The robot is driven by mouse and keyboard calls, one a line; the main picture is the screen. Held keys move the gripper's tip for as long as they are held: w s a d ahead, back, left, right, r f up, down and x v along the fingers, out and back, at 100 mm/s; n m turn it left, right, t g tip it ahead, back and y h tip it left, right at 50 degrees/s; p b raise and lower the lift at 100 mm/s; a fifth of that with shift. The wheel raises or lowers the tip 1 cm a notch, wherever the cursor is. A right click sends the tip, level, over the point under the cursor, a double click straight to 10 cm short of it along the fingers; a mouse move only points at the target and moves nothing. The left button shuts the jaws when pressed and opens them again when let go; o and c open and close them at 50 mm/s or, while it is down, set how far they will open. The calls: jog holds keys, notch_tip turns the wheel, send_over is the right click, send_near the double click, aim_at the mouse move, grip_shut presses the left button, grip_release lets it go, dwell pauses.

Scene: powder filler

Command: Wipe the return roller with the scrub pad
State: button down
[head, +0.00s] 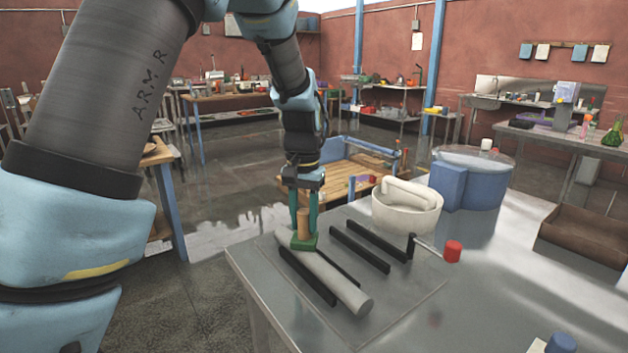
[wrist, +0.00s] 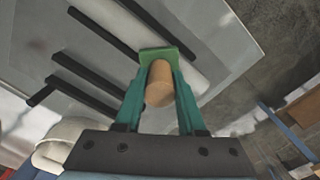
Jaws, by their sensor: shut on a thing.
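The return roller (head: 338,282) is a pale grey cylinder lying between black rails on the metal table. It also shows in the wrist view (wrist: 190,73), partly hidden behind the pad. The scrub pad (head: 303,242) is a green block with a tan round handle (head: 304,222). My gripper (head: 305,212) points down and is shut on the handle, with a green finger on each side. The pad is at the far end of the roller, over its top; it looks to be touching it, but the exact contact is hard to tell. The wrist view shows the pad (wrist: 166,54) and handle between the fingers.
Black rails (head: 360,247) lie right of the roller. A crank with a red knob (head: 453,251) sticks up beside them. A white bowl (head: 405,208) and a blue drum (head: 474,178) stand behind. A brown tray (head: 585,240) lies at the right. The table's front right is mostly clear.

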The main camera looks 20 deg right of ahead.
aim_at(308, 210)
jog(key=shift+d, duration=0.45)
jog(key=shift+w+d+r+p, duration=0.15)
jog(key=shift+d+r+p, duration=0.1)
jog(key=shift+d+p, duration=0.05)
notch_tip(308, 210, up, 3)
jog(key=shift+a+f+p, duration=0.1)
jog(key=shift+a+p, duration=0.05)
jog(key=shift+p, duration=0.6)
jog(key=shift+r+p, duration=0.65)
jog(key=shift+r, duration=0.05)
notch_tip(308, 210, up, 4)
jog(key=p, duration=0.3)
jog(key=shift+f, duration=0.15)
